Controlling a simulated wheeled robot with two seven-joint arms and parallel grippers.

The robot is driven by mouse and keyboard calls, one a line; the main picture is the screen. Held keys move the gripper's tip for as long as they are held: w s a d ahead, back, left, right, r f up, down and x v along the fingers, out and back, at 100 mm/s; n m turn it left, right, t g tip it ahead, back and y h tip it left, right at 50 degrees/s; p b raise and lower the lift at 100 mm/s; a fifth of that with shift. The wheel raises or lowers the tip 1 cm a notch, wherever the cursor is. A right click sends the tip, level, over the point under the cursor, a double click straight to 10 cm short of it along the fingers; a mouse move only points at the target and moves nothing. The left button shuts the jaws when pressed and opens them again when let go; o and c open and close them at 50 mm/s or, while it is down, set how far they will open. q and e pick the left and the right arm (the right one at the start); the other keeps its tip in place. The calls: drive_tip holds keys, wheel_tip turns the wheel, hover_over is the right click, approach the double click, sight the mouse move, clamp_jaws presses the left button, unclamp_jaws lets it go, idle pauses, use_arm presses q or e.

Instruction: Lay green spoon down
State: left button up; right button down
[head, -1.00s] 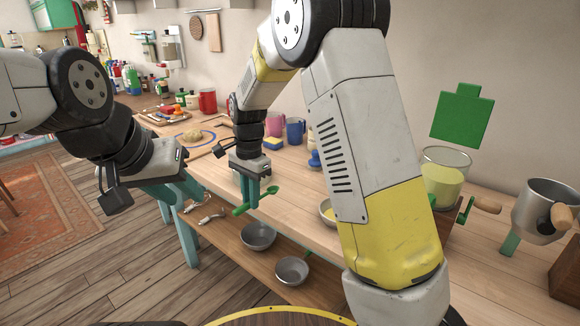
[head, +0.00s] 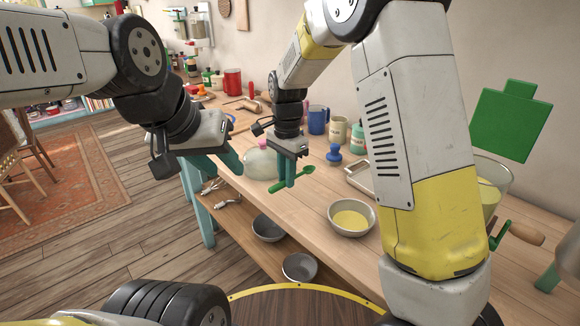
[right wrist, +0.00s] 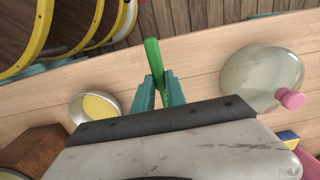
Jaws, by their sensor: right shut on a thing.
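A green spoon (head: 305,174) is held in my right gripper (head: 286,184), over the front part of the wooden table (head: 310,224). The right gripper's teal fingers are shut on the spoon. The spoon lies roughly level, its bowl end to the right and its handle end to the left in the head view. In the right wrist view the green spoon (right wrist: 153,58) rises between the fingertips (right wrist: 158,88). Whether it touches the table is unclear. My left gripper (head: 236,163) hangs left of the table's front edge, seen side-on; its finger gap cannot be judged.
A glass jar or lid with a pink knob (right wrist: 287,98) stands beside the right gripper. A bowl of yellow content (head: 351,218) and a blue stopper-like item (head: 334,155) are to its right. Mugs stand behind. Metal bowls (head: 299,267) sit on the lower shelf. Bare tabletop lies between.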

drive_tip(key=shift+f, duration=3.3)
drive_tip(key=c, duration=1.7)
unclamp_jaws()
drive_tip(key=shift+o, duration=0.5)
drive_tip(key=o, duration=0.5)
wheel_tip(320, 180, up, 8)
drive_tip(key=shift+f, duration=0.1)
